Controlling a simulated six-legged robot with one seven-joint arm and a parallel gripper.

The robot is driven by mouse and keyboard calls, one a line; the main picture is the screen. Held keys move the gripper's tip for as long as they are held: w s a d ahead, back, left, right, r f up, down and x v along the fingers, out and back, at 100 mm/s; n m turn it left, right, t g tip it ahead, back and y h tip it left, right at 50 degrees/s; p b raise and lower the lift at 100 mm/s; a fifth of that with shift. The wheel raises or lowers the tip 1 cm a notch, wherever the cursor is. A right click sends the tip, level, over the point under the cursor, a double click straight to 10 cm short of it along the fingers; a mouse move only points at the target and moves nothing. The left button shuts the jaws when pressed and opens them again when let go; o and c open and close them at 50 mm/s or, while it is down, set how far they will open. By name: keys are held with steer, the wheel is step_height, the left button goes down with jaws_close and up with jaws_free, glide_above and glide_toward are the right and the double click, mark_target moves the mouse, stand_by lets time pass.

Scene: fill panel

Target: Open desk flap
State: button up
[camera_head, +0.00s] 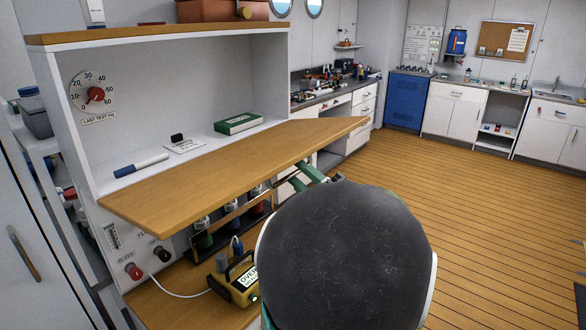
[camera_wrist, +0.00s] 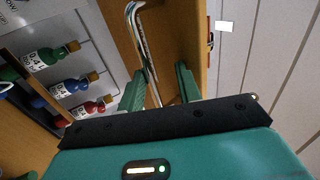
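The desk flap (camera_head: 235,172) is a wooden board that juts out from the white cabinet, close to level. The compartment behind and above it is exposed. In the wrist view the flap's wooden face (camera_wrist: 180,35) carries a chrome bar handle (camera_wrist: 142,45). My gripper (camera_wrist: 160,82) has its two green fingers apart, with the handle's bar running between them, nearer the left finger. I cannot tell whether that finger touches it. In the head view a green part of my gripper (camera_head: 312,172) shows under the flap's right part, and my dark arm link hides the rest.
A marker (camera_head: 140,165), a card and a green box (camera_head: 238,123) lie in the compartment beside a dial (camera_head: 95,94). Bottles (camera_wrist: 62,88) stand in a rack below the flap. A yellow device (camera_head: 238,278) with a cable sits on the lower surface. Floor at right is clear.

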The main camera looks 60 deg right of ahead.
steer(key=v, duration=1.1)
